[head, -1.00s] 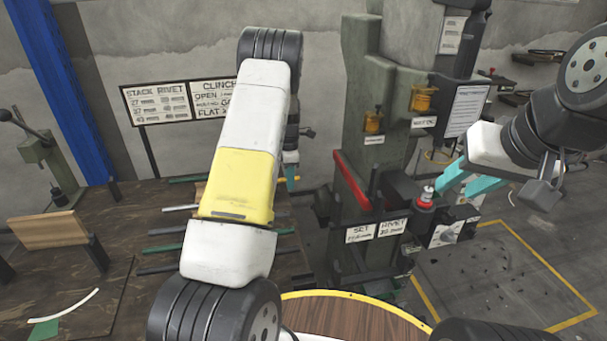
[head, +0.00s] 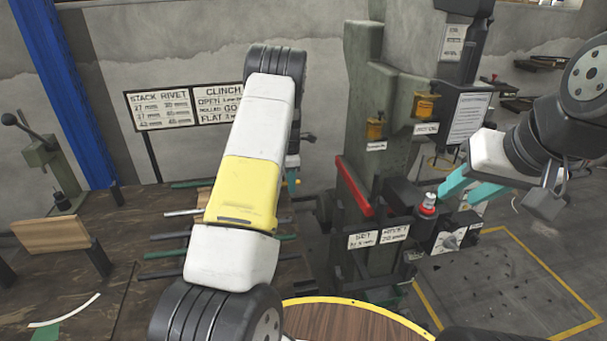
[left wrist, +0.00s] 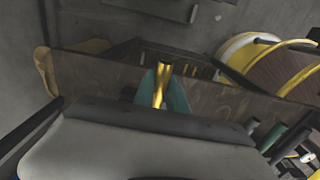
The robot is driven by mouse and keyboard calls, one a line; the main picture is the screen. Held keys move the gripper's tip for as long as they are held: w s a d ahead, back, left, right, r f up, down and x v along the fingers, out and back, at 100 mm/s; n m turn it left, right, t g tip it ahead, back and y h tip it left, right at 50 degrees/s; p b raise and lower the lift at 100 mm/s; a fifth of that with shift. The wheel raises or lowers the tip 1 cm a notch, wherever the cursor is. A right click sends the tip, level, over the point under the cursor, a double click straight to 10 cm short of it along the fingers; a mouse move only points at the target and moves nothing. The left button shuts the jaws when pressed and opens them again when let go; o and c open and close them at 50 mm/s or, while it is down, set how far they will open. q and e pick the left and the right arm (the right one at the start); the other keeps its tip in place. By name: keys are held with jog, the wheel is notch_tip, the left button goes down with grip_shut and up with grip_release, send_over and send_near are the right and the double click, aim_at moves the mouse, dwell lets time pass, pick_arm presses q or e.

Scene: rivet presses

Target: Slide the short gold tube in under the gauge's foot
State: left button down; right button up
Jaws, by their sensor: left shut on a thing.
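My left gripper (left wrist: 164,94) is shut on the short gold tube (left wrist: 163,70) in the left wrist view. The tube stands out lengthwise between the teal fingers. In the head view only a sliver of a teal left finger (head: 292,178) shows past my forearm, and the tube is hidden there. I cannot make out the gauge's foot for certain; a small box with a round dial (head: 449,241) sits low on the press.
The green press (head: 372,150) with a red bar (head: 354,187) stands behind my arms. Several rods lie on the dark workbench (head: 120,240), beside a wooden block (head: 50,232). A round wooden top with yellow rim (head: 345,322) is in front. Yellow-marked floor at right is open.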

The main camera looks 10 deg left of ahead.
pick_arm(q)
jog(key=shift+f, duration=0.1)
jog(key=c, duration=1.3)
grip_release()
notch_tip(320, 180, up, 7)
jog(key=shift+r, duration=0.4)
